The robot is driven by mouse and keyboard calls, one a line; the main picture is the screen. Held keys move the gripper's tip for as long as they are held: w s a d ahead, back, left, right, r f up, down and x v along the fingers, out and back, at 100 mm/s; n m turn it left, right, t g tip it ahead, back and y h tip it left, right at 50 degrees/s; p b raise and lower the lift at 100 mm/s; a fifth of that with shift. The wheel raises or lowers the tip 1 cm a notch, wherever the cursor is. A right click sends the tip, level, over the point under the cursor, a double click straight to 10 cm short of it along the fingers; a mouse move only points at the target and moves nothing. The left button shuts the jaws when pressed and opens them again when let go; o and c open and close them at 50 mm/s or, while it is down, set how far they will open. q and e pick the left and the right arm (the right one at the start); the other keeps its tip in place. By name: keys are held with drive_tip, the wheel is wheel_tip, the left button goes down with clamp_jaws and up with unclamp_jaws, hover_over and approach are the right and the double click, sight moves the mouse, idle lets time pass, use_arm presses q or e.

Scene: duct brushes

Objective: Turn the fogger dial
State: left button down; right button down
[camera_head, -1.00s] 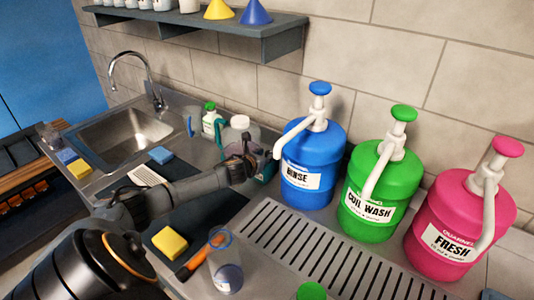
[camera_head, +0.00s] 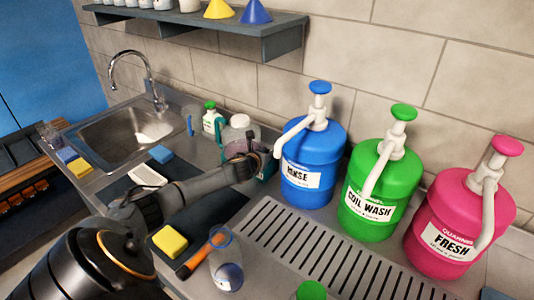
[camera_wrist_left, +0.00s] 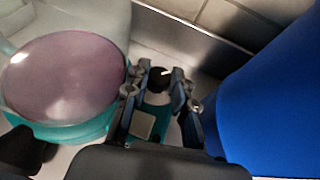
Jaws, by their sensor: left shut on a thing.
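The fogger has a teal base (camera_wrist_left: 75,133) and a clear tank (camera_wrist_left: 65,75) with pinkish liquid. It stands left of the blue RINSE jug, and my left gripper and wrist partly cover it in the head view (camera_head: 267,168). Its dial is a small black knob (camera_wrist_left: 159,76) with a white mark, seen between the fingertips in the left wrist view. My left gripper (camera_wrist_left: 158,83) is shut on the dial, a finger on each side. It also shows beside the fogger in the head view (camera_head: 262,151). My right gripper is not in view.
The blue RINSE jug (camera_head: 312,158) stands close to the right of my left gripper. Green (camera_head: 370,190) and pink (camera_head: 463,220) pump jugs stand further right. A sink (camera_head: 120,135) is at left.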

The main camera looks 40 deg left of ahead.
use_arm(q)
drive_tip(key=n+y, duration=0.1)
drive_tip(key=n+g+y, duration=0.1)
drive_tip(key=shift+w+d+n+y+p, duration=0.15)
drive_tip(key=shift+d+n+y+p, duration=0.15)
drive_tip(key=shift+n+y, duration=0.1)
drive_tip(key=shift+n+g+y, duration=0.8)
drive_tip(key=shift+y, duration=0.1)
drive_tip(key=c, duration=1.4)
unclamp_jaws()
drive_tip(key=v, duration=1.2)
drive_tip(key=shift+o, duration=0.2)
drive_tip(key=shift+a, duration=0.1)
